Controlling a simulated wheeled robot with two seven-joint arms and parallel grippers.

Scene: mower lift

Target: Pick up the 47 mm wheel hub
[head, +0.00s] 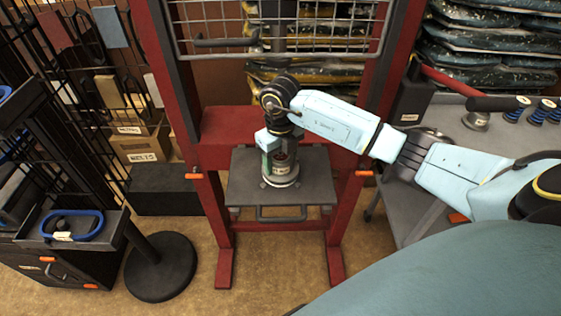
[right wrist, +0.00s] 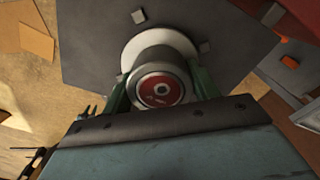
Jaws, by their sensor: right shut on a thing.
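The wheel hub (head: 281,177) is a grey metal piece with a wide round flange at its base and a red top. It stands upright over the dark plate of the red press, and I cannot tell a gap under it. In the right wrist view its red round face (right wrist: 161,90) shows between two green fingers, with the pale flange behind. My right gripper (head: 279,160) reaches down from above and is shut on the hub's upper body. My left gripper is not in view.
The red press frame (head: 218,125) has posts on both sides and a wire guard (head: 300,30) above. The dark plate (head: 244,190) has a front handle. A grey bench (head: 450,120) stands right, a black rack (head: 60,120) and round-based stand (head: 160,268) left.

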